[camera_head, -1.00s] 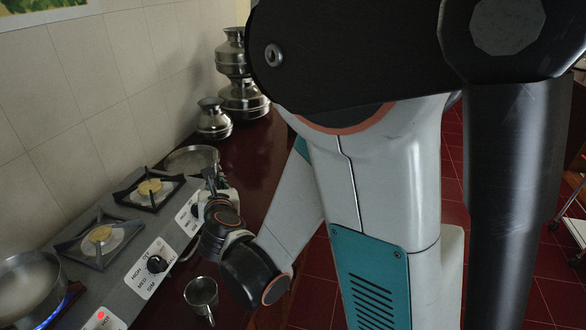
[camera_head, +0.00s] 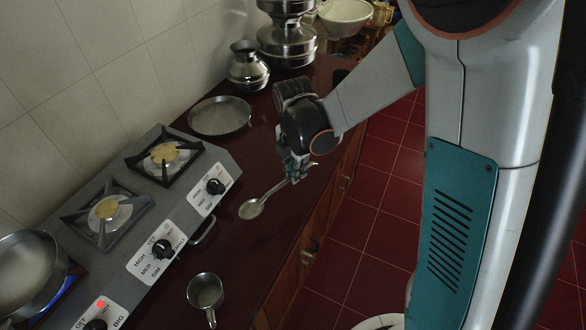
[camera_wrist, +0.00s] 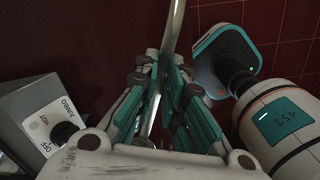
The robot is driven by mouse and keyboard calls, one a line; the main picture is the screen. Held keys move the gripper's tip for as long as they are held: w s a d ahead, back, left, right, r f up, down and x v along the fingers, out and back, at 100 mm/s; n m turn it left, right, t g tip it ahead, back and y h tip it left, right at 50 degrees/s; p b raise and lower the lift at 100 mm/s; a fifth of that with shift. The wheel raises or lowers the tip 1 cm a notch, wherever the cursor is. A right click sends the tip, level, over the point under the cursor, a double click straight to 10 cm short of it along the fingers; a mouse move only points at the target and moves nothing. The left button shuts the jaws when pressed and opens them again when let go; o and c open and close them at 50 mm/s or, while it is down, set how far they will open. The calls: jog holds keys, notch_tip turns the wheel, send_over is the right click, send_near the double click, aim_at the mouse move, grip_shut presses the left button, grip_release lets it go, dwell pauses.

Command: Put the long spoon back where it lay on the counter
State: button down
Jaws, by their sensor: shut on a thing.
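The long metal spoon (camera_head: 252,208) shows over the dark red counter (camera_head: 245,255), its bowl toward the lower left and its handle running up to the right. My gripper (camera_head: 295,174) points down and is shut on the handle. In the wrist view the handle (camera_wrist: 176,32) passes between the two fingers (camera_wrist: 157,92) and runs up out of the picture. Part of the handle is hidden by the fingers. I cannot tell whether the spoon touches the counter or hangs just above it.
The stove (camera_head: 205,165) with its knobs and a pan (camera_head: 27,270) over a blue flame is at the left. A small saucepan (camera_head: 206,292) stands nearer. A flat round dish (camera_head: 219,116) and metal pots (camera_head: 248,68) are behind. The counter's front edge drops to red floor tiles at the right.

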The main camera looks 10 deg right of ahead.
jog(key=shift+s+a+r, duration=0.15)
jog(key=shift+s+a, duration=0.35)
jog(key=shift+a, duration=0.1)
jog(key=shift+f+b, duration=3.9)
jog(key=shift+f, duration=0.55)
jog(key=shift+f+b, duration=0.5)
jog(key=shift+f, duration=0.05)
jog(key=c, duration=1.6)
grip_release()
jog(key=o, duration=1)
jog(key=shift+r, duration=0.3)
